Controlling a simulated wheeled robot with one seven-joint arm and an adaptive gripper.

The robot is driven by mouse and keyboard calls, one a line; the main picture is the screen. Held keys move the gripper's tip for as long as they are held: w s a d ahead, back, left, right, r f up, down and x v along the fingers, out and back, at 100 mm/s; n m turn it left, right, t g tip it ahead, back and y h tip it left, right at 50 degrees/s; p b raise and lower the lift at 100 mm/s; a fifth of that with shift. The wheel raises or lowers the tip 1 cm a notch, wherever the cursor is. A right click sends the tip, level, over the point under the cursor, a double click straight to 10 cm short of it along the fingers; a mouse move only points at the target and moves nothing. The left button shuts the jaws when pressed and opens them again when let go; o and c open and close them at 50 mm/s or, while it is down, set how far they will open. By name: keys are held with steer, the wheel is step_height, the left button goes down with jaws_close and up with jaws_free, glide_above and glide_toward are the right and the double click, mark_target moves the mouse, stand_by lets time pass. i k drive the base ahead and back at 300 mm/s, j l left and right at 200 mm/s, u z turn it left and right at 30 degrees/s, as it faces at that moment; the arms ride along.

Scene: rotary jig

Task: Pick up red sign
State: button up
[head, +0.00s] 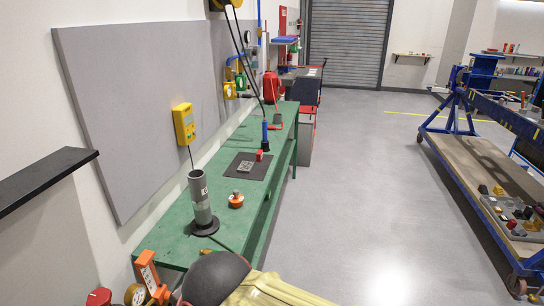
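No red sign can be made out for certain. A red panel (283,20) hangs on the far left wall beyond the bench, too small to read. A small red piece (259,155) sits at the far edge of a dark mat (235,168) on the green bench (172,240). I cannot tell if either is the sign. My gripper is not in view.
A grey cylinder (201,200) stands upright on the bench, with an orange-topped item (236,200) beside it. A red can (271,87) stands farther back. A blue-framed cart (470,165) is at right. Open floor (350,190) lies between.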

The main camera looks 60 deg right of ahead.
mark_target(260, 154)
steer(key=z, duration=1.6)
steer(key=i+l, duration=0.25)
steer(key=i, duration=0.2)
steer(key=i+l, duration=0.3)
steer(key=i, duration=0.15)
steer(key=i+l, duration=0.25)
steer(key=i, duration=0.2)
steer(key=i+l, duration=0.25)
steer(key=i, duration=0.2)
